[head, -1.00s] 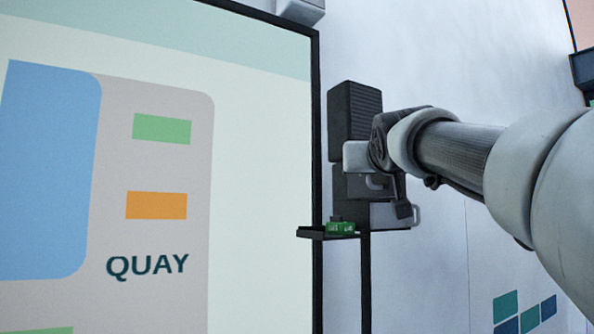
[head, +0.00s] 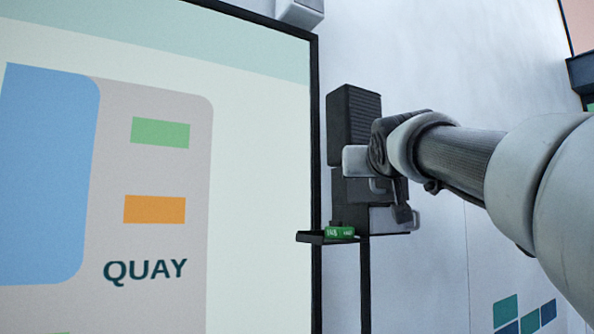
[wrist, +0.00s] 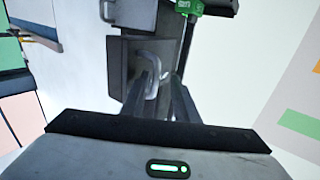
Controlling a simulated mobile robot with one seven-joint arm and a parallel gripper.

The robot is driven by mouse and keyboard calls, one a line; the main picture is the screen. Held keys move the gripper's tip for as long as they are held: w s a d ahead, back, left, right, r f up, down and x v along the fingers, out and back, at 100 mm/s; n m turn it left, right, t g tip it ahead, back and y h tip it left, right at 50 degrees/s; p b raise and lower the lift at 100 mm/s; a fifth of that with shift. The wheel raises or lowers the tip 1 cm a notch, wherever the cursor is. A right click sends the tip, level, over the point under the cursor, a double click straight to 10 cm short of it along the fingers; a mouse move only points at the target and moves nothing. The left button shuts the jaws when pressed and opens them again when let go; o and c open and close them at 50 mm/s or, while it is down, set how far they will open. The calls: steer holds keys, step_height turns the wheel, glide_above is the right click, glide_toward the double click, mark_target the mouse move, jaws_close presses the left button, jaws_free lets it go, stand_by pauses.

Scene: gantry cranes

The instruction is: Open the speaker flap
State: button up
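The dark speaker unit (head: 353,125) with a ribbed front is mounted on the wall beside the big screen. Below it is a dark boxy section with a looped grey handle, which shows in the wrist view (wrist: 152,70) on a dark square panel (wrist: 124,58). I take this panel to be the flap; it looks closed. My gripper (wrist: 160,97) is at the panel, its two fingers apart, with the handle between or just beyond them. I cannot tell whether they touch it. In the head view my wrist partly hides the unit.
The large screen (head: 262,190) stands close on the left; plain wall (head: 440,235) lies to the right.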

steer(key=s+a+b, duration=0.1)
steer(key=s, duration=1.6)
steer(key=shift+a, duration=0.4)
step_height(320, 180, down, 28)
steer(key=s+r+g, duration=0.1)
steer(key=s+g, duration=0.1)
steer(key=g, duration=0.5)
steer(key=s+a+f+g+y, duration=0.1)
steer(key=s+f+g, duration=0.1)
steer(key=s+f, duration=0.35)
steer(key=s+f+n+g+p, duration=0.1)
steer(key=s+f+g, duration=0.1)
steer(key=f, duration=0.6)
steer(key=s+a+f+g+y, duration=0.1)
steer(key=s+f+g, duration=0.1)
steer(key=s+f, duration=0.35)
step_height(320, 180, up, 13)
steer(key=w+p, duration=0.1)
steer(key=p, duration=1.4)
steer(key=shift+w+d+r+t, duration=0.2)
steer(key=shift+w+t, duration=0.1)
steer(key=shift+w, duration=0.1)
